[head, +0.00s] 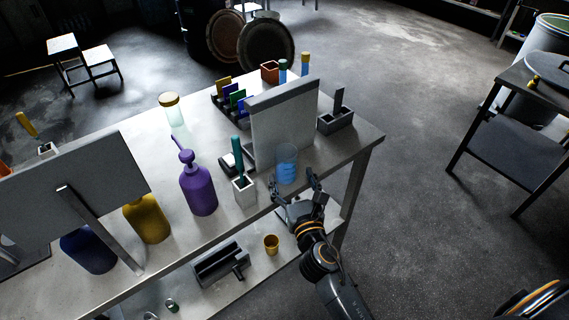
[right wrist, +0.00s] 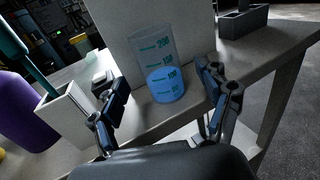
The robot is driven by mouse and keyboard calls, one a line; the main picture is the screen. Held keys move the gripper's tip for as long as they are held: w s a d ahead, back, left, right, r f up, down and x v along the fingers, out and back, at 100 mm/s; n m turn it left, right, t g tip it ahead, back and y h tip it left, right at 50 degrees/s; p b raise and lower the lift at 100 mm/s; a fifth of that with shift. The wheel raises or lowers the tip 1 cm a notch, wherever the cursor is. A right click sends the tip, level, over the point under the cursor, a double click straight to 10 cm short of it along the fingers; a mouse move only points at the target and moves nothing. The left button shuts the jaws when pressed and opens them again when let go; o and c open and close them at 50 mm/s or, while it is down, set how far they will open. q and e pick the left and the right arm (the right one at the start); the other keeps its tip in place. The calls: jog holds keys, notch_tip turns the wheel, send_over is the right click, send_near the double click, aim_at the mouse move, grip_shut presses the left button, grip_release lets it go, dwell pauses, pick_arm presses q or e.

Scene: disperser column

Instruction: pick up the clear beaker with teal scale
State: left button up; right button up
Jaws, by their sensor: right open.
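The clear beaker (head: 287,165) with a teal scale and blue liquid stands upright on the table near its front edge, before a white panel. It also shows in the right wrist view (right wrist: 160,68). My right gripper (head: 294,182) is open, its fingers spread at the near side of the beaker. In the right wrist view my right gripper (right wrist: 162,98) has one finger to each side of the beaker, with visible gaps, and the beaker is not gripped. My left gripper is not in view.
The white panel (head: 282,125) stands close behind the beaker. A white holder (head: 244,191) with a teal item and a purple pump bottle (head: 198,190) stand to the left. A grey box (head: 335,121) stands behind right. A lower shelf holds a yellow cup (head: 271,244).

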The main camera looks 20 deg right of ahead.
aim_at(288, 170)
jog(key=w+p, duration=0.1)
jog(key=w, duration=0.4)
jog(key=shift+w+r, duration=0.1)
jog(key=shift+w, duration=0.3)
jog(key=shift+s, duration=0.1)
jog(key=c, duration=1.3)
